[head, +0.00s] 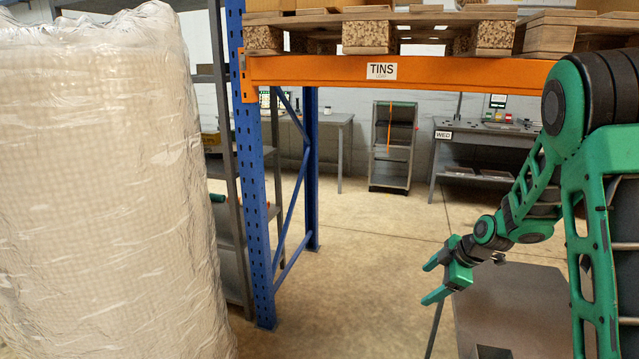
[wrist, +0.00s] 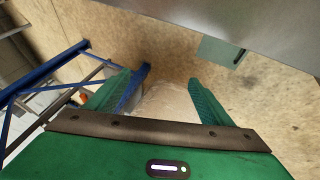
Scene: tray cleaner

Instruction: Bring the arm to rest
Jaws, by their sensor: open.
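My gripper (head: 436,281) is green and hangs at the end of my green and black arm in the right half of the head view. Its two fingers are apart, with nothing between them. It points to the left, just left of a grey metal surface (head: 512,300). In the wrist view my gripper (wrist: 165,88) shows both green fingers spread wide over the floor, and the gap is empty.
A tall wrapped bale (head: 100,190) fills the left side. A blue rack post (head: 252,190) stands beside it, carrying an orange beam (head: 440,71) with pallets above. A grey cart (head: 391,147) and a desk (head: 485,140) stand at the back. Open floor (head: 365,235) lies between.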

